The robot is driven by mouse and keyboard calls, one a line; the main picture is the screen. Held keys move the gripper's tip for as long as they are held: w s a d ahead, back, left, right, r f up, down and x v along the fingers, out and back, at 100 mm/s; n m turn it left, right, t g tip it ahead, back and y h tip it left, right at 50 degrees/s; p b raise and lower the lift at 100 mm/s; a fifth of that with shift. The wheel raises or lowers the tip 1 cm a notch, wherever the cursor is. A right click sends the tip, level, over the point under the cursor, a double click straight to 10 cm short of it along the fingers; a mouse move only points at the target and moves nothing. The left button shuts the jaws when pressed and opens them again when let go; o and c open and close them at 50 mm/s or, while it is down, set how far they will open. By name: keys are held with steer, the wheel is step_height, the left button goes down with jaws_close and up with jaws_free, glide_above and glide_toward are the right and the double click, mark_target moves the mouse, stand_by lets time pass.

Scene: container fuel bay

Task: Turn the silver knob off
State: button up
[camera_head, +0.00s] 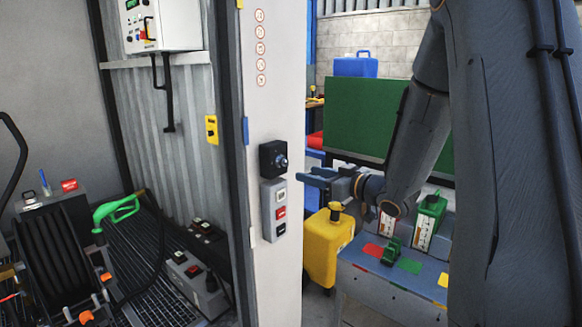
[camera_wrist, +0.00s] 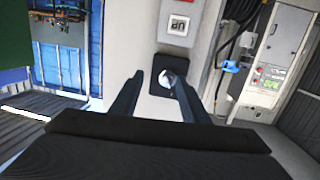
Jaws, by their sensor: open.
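The silver knob (camera_head: 282,161) sits on a black square plate (camera_head: 268,152) on the pale post. It also shows in the wrist view (camera_wrist: 167,77), where its black plate lies beyond my fingertips. My gripper (camera_head: 306,177) is open and empty, just right of the knob and slightly lower in the head view. In the wrist view my gripper (camera_wrist: 155,79) has the knob towards its right finger, whose tip covers part of it. I cannot tell whether that finger touches the knob. The knob's pointer direction is too small to read.
A grey button box (camera_head: 274,209) with white and red buttons is mounted just below the knob plate. The pale post (camera_head: 290,80) stands upright. A yellow can (camera_head: 328,250) and a grey bench (camera_head: 390,285) stand below my arm. A green nozzle (camera_head: 115,209) lies at left.

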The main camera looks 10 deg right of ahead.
mark_target(286, 163)
steer(key=w+a, duration=0.1)
steer(key=w+a+r+y+p, duration=0.1)
steer(key=w+a, duration=0.1)
steer(key=w+a+n+y+p, duration=0.1)
steer(key=w+a, duration=0.1)
steer(key=shift+w+r, duration=0.15)
steer(key=shift+r, duration=0.1)
stand_by(0.3)
jaws_close()
